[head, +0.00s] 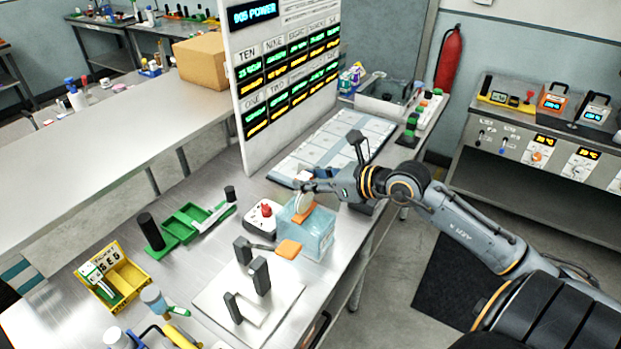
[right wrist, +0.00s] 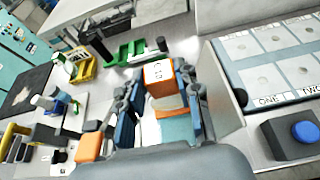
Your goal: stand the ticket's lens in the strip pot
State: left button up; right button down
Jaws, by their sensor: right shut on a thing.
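My right gripper (head: 305,197) is at the clear, pale blue square pot (head: 318,241). In the right wrist view my right gripper (right wrist: 160,100) is shut on an orange piece with a pale, marked face (right wrist: 158,72), apparently the lens in its holder. Pale blue shows below it in that view. The lens is partly hidden by my gripper in the head view, so I cannot tell whether it touches the pot's bottom. A ticket (head: 91,272) stands in a yellow tray (head: 128,279) at the left. My left gripper is not in view.
An orange-ended black handle (head: 288,249) lies beside the pot, near a white plate (head: 215,298) with dark posts. A white box with a red button (head: 264,215) stands close behind the pot. A tall display board (head: 290,130) and pale grid mat (head: 335,140) are farther back.

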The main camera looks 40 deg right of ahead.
jog(key=c, duration=0.9)
grip_release()
jog(key=shift+c, duration=0.2)
jog(key=shift+r, duration=0.2)
jog(key=shift+r+p, duration=0.25)
jog(key=shift+p, duration=0.15)
jog(key=shift+s+d+r, duration=0.2)
jog(key=shift+s+d, duration=0.05)
jog(key=shift+s, duration=0.15)
jog(key=b+v, duration=0.4)
jog(key=v, duration=0.7)
jog(key=shift+r, duration=0.2)
